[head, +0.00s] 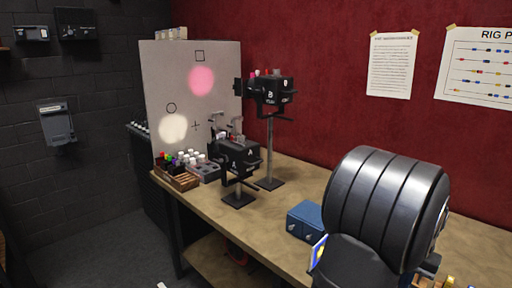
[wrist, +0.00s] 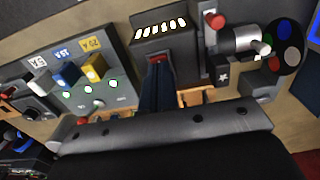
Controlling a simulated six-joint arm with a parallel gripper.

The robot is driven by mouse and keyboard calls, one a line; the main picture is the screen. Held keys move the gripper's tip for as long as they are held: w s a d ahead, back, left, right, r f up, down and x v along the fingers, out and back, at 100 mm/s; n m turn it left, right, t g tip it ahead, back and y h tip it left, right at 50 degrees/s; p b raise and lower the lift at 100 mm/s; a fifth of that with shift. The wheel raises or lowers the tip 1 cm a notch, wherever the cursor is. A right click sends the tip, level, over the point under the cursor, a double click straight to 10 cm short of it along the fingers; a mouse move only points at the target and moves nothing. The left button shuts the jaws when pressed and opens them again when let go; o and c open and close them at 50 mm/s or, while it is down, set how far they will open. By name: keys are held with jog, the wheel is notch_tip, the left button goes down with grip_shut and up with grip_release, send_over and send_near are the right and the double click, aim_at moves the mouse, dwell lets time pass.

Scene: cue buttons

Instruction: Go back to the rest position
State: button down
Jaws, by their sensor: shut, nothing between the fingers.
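A dark box (wrist: 165,42) with a row of glowing slots is just beyond the fingertips. I cannot tell whether the fingertips touch it. In the head view my black ribbed arm fills the lower right, and the gripper itself is hidden or out of frame.
The wooden bench (head: 300,180) carries two lamps marked A (head: 236,158) and B (head: 270,92), a blue box (head: 305,220) and a wooden tray (head: 178,181). A pale board (head: 175,62) bears pink and cream light spots. A colour disc (wrist: 284,48) and red-ended lever (wrist: 214,20) lie right in the wrist view.

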dwell(0.4)
notch_tip(320, 180, up, 6)
jog(key=shift+r, duration=0.2)
notch_tip(320, 180, down, 7)
jog(key=shift+r, duration=0.15)
jog(key=s+a+r+t+h, duration=0.1)
jog(key=s+a+r, duration=0.1)
jog(key=r, duration=1.3)
jog(key=s+a+r, duration=0.2)
jog(key=r, duration=1.3)
jog(key=shift+s+a+t+h, duration=0.2)
jog(key=shift+a+t+h, duration=0.05)
jog(key=shift+t+h, duration=0.15)
